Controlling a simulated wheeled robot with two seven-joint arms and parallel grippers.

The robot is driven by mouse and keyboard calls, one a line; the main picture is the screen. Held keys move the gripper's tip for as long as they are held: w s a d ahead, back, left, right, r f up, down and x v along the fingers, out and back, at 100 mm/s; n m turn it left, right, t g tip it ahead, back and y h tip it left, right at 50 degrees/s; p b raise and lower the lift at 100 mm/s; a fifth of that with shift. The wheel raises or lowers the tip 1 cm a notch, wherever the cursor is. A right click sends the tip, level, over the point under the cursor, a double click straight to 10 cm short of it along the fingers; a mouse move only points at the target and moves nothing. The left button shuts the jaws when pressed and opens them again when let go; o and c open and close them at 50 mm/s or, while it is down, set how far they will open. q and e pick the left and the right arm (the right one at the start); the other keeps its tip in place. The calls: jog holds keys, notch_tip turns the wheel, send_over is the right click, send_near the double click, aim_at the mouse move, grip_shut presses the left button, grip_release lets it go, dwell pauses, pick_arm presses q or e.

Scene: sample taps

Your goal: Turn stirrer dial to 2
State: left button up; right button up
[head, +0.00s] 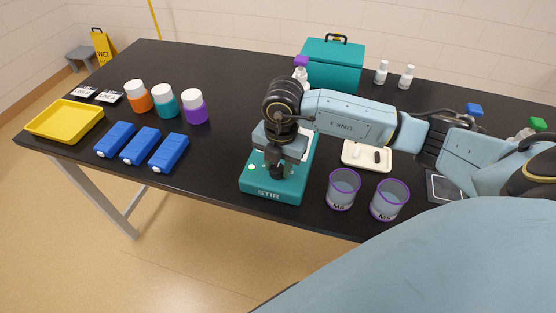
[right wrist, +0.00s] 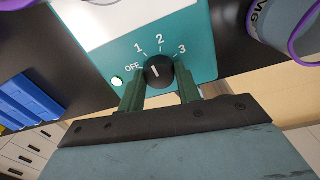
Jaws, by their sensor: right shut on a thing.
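The teal stirrer (head: 272,188), marked STIR, stands near the table's front edge. Its black dial (right wrist: 159,71) shows in the right wrist view, with the labels OFF, 1, 2 and 3 around it. The dial's white mark points up and slightly left, seemingly between 1 and 2; its exact setting is hard to tell. My right gripper (head: 278,168) reaches down over the stirrer's front. Its two green fingers (right wrist: 160,88) are shut on the dial, one on each side. In the head view the gripper hides the dial. My left gripper is not in view.
Two purple-rimmed beakers (head: 343,188) (head: 390,200) stand right of the stirrer. A white tray (head: 367,155) lies behind them, and a teal box (head: 333,67) stands at the back. Blue blocks (head: 140,146), capped bottles (head: 165,100) and a yellow tray (head: 65,120) are at left.

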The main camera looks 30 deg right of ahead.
aim_at(280, 170)
jog(key=m+p, duration=0.2)
jog(key=m, duration=0.2)
jog(key=shift+r+m, duration=0.15)
jog(key=shift+m, duration=0.15)
dwell(0.5)
jog(key=o, duration=1)
jog(key=shift+c, duration=0.2)
notch_tip(280, 170, up, 13)
jog(key=shift+s, duration=0.4)
jog(key=shift+r, duration=0.1)
